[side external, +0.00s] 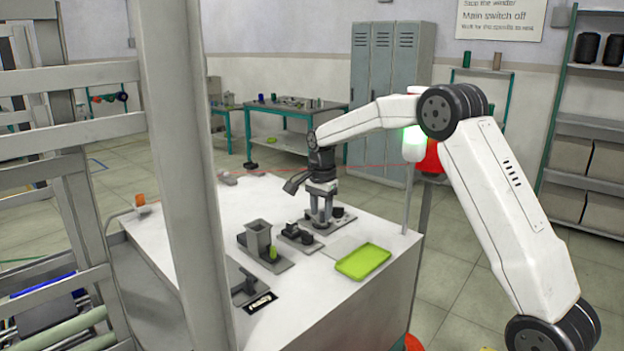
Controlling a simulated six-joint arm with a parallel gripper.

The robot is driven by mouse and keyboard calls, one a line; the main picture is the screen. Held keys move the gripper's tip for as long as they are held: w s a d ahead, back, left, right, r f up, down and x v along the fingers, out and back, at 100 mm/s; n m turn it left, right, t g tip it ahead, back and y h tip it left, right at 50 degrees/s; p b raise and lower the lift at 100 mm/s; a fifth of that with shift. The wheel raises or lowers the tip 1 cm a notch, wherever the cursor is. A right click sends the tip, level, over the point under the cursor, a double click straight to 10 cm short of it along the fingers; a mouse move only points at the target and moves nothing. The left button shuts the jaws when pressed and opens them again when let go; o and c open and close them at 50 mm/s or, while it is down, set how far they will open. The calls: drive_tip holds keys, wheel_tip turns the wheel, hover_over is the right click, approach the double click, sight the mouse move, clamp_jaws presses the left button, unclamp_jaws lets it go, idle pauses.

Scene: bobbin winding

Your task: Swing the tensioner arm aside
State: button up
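My gripper (322,188) points down over a small grey-and-black fixture (318,222) at the back right of the white worktop. Its fingers are at the top of the fixture's post. They are small and dark, so I cannot tell whether they are open or shut on something. A dark angled piece (295,184) sticks out left beside the gripper; whether it is the tensioner arm or part of my wrist is unclear. I cannot pick out the tensioner arm with certainty.
The white worktop (370,301) also holds a grey square container (257,238), a small black-topped block (296,232) and a lime-green tray (363,261). A thin red line crosses behind my gripper. A grey post (180,150) blocks the worktop's left side. A signal light (413,145) stands behind my arm.

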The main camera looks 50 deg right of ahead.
drive_tip(key=shift+s, duration=0.1)
idle(0.3)
drive_tip(key=shift+r, duration=3.4)
drive_tip(key=s+f+n, duration=0.1)
drive_tip(key=s+n, duration=0.1)
drive_tip(key=s, duration=0.1)
drive_tip(key=s+f+n, duration=0.2)
drive_tip(key=s, duration=0.2)
drive_tip(key=s+f+n+g, duration=0.1)
drive_tip(key=s+n, duration=0.1)
drive_tip(key=s, duration=0.1)
drive_tip(key=shift+s+d+f, duration=0.15)
drive_tip(key=shift+f, duration=0.15)
drive_tip(key=s+a+f+n, duration=0.2)
drive_tip(key=s+f+n, duration=0.35)
drive_tip(key=s, duration=0.55)
drive_tip(key=a+f+n+t, duration=0.3)
drive_tip(key=a+n, duration=0.3)
drive_tip(key=a, duration=0.8)
drive_tip(key=shift+s+a+f, duration=0.25)
drive_tip(key=shift+s+f, duration=0.15)
drive_tip(key=shift+f, duration=0.3)
drive_tip(key=shift+a+n, duration=0.25)
drive_tip(key=shift+a, duration=0.15)
drive_tip(key=shift+c, duration=0.2)
